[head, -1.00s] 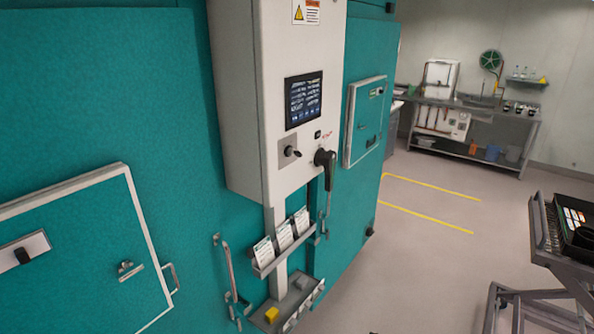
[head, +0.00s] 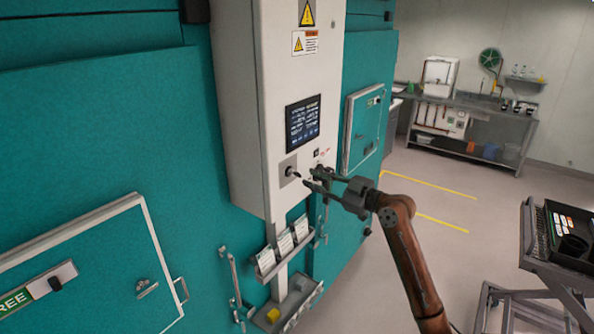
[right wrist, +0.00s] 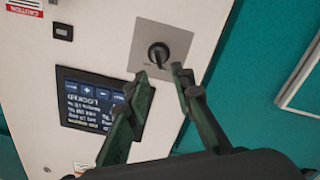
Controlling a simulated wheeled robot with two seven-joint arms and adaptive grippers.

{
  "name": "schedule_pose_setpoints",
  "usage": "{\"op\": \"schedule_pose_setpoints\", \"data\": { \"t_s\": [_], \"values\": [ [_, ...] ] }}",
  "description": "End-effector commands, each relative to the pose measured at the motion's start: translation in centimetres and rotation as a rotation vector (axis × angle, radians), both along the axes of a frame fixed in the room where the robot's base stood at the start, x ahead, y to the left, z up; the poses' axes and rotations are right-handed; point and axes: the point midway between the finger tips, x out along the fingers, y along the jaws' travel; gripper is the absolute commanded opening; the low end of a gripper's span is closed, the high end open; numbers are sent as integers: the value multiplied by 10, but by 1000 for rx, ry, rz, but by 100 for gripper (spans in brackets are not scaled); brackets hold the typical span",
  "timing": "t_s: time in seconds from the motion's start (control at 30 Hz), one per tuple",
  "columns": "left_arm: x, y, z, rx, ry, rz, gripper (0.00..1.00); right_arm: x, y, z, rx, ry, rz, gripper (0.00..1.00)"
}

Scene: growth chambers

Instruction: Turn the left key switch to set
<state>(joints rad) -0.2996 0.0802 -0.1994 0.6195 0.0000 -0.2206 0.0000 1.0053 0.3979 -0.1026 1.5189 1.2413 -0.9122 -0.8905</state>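The key switch (head: 289,171) is a dark key on a square grey plate, on the front of the white control cabinet below the screen. In the right wrist view the key switch (right wrist: 158,54) lies just beyond my fingertips. Its set marking is too small to read. My right gripper (head: 310,176) is open in front of the cabinet, just right of the switch in the head view. In the right wrist view my right gripper (right wrist: 158,72) has its two fingers apart, pointing at the key, with nothing between them. My left gripper is not in view.
The screen (head: 302,123) sits above the switch; in the wrist view the screen (right wrist: 92,100) appears upside down. My right gripper mostly hides the black handle. Card holders (head: 285,243) and a small shelf hang below. A cart (head: 539,262) stands at right; floor between is clear.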

Motion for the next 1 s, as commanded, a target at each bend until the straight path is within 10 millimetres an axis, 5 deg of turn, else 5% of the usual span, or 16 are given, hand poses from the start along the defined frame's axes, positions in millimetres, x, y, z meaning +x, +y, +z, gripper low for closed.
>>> {"op": "schedule_pose_setpoints", "data": {
  "t_s": [0.4,0.8,1.0],
  "values": [
    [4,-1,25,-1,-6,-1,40,35,48,1,2,3,-1,22],
    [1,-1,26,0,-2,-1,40,40,54,-1,1,2,-3,22],
    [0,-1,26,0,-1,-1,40,40,54,-1,1,2,-3,8]
  ]
}}
